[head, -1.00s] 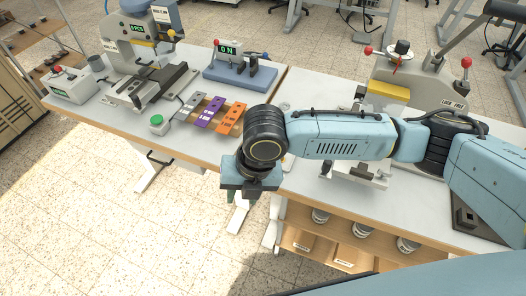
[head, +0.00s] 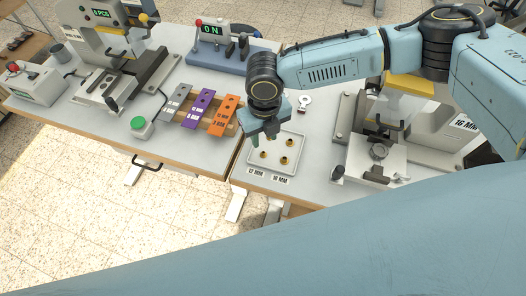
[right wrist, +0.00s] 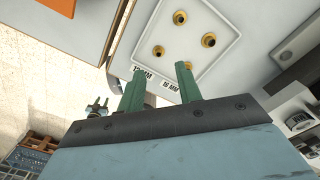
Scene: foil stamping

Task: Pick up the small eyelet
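A pale square tray (head: 300,150) with small brass-coloured eyelets stands near the table's front edge. In the head view, eyelets show at the left (head: 264,154), the front right (head: 284,160) and the back right (head: 290,142). Labels reading 12 MM (head: 256,172) and 16 MM (head: 279,180) lie along its front. I cannot tell the sizes apart surely. My right gripper (head: 262,139) is over the tray's left back part and hides some of it. In the right wrist view its green fingers (right wrist: 160,82) are apart and empty, with the tray (right wrist: 190,62) beyond them.
A press (head: 383,152) stands right of the tray. Grey, purple (head: 198,108) and orange (head: 222,116) strips lie to the left. A green button (head: 139,124), another press (head: 120,75) and a blue device (head: 222,52) reading ON are further off.

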